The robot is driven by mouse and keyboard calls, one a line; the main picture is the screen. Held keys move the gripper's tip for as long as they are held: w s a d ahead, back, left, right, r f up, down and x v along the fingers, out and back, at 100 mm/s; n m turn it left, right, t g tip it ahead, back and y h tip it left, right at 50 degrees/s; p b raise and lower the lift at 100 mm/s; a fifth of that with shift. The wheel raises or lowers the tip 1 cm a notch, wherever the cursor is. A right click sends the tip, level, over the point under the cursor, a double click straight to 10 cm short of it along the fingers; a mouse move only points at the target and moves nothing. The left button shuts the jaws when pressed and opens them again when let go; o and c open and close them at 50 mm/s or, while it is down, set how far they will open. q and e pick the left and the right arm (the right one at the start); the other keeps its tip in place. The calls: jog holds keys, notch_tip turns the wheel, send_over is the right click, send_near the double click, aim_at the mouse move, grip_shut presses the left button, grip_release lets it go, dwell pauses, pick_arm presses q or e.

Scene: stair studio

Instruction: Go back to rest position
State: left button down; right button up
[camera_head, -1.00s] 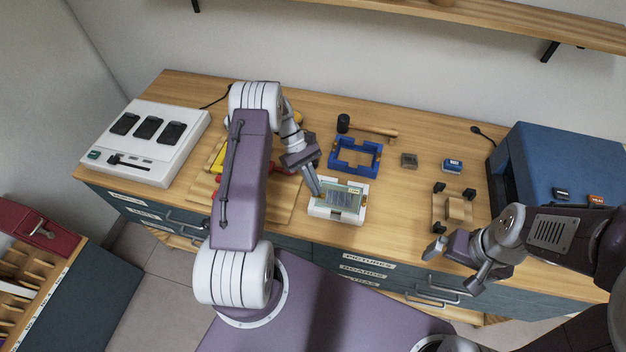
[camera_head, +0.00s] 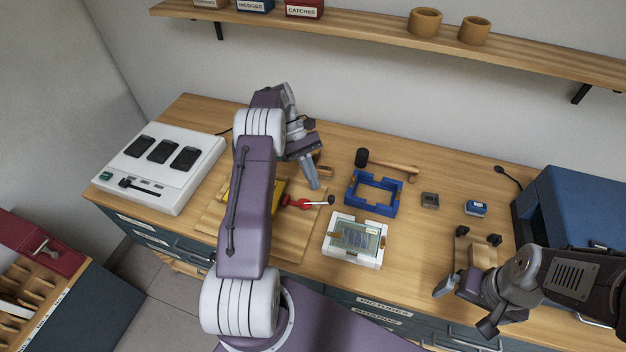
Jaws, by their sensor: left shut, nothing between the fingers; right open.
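My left gripper (camera_head: 313,184) is shut and empty. It hangs above the worktop, left of the blue frame and near a red-handled tool (camera_head: 304,204). My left arm crosses in front of a yellow piece and a wooden board (camera_head: 291,246), hiding much of them. My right gripper (camera_head: 460,303) is open and empty at the front right, over the bench's front edge. A white frame (camera_head: 341,254) with a greenish panel (camera_head: 358,238) in it lies on the worktop, apart from both grippers.
A blue frame (camera_head: 373,208), a mallet (camera_head: 388,164), a grey block (camera_head: 430,200) and a small blue box (camera_head: 475,208) lie mid-bench. A wooden fixture (camera_head: 461,250) stands close to my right gripper. A white device (camera_head: 160,155) and a blue machine (camera_head: 575,205) flank the worktop (camera_head: 330,140). A shelf (camera_head: 360,31) is above.

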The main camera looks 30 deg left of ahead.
pick_arm(q)
jog(key=w+d+r+m+y, duration=0.1)
jog(key=d+r+m, duration=0.1)
jog(key=d+r, duration=0.4)
jog(key=s+d+r+m+y, duration=0.3)
jog(key=s+d+r, duration=0.3)
jog(key=s, duration=0.1)
jog(key=s+a+f+m+t+y, duration=0.2)
jog(key=s+f+m+t+y, duration=0.1)
jog(key=s+f+m+t, duration=0.2)
jog(key=shift+s+f+m, duration=1.1)
jog(key=shift+s+f, duration=1.2)
jog(key=shift+s, duration=0.05)
jog(key=shift+s, duration=0.15)
